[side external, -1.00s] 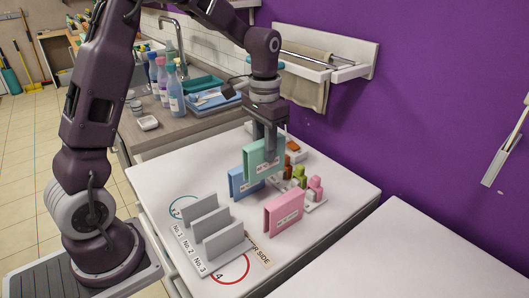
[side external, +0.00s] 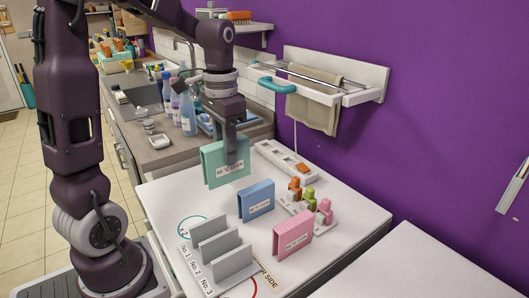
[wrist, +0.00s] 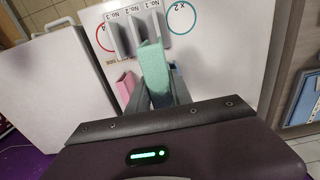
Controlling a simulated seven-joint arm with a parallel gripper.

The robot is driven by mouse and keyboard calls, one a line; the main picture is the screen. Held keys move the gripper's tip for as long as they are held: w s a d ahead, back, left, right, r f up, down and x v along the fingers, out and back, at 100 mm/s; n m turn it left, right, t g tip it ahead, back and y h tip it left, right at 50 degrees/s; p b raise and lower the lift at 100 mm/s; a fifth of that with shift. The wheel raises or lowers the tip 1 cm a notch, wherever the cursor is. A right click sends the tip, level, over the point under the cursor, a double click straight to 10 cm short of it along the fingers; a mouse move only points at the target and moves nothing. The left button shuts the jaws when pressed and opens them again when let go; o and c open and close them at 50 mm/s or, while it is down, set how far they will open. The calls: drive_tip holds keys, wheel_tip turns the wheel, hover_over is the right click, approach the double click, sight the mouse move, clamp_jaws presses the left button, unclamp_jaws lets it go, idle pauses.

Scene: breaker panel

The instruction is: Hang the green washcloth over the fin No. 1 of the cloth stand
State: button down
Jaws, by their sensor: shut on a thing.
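My gripper (side external: 231,158) is shut on the green washcloth (side external: 216,168), a folded, upright piece with a white label, and holds it above the white table. In the wrist view the green washcloth (wrist: 155,72) sits between my fingers (wrist: 160,92). The grey cloth stand (side external: 220,262) is on the table, below and in front of the held cloth. Its fins are labelled No. 1, No. 2 and No. 3. Fin No. 1 (side external: 207,226) is the farthest back and is bare. In the wrist view fin No. 1 (wrist: 152,20) is just beyond the cloth.
A blue cloth (side external: 256,202) and a pink cloth (side external: 293,234) stand on the table right of the stand. Behind them are small coloured bottles (side external: 308,197) in a rack and a white power strip (side external: 287,162). A wall rack (side external: 330,85) holds a beige towel.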

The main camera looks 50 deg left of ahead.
hover_over(208, 220)
drive_tip(key=shift+a+r, duration=0.1)
wheel_tip(208, 220, down, 7)
idle(0.7)
drive_tip(key=shift+f, duration=5.15)
drive_tip(key=c, duration=1.1)
unclamp_jaws()
drive_tip(key=shift+r, duration=0.1)
wheel_tip(208, 220, up, 7)
drive_tip(key=shift+f, duration=0.1)
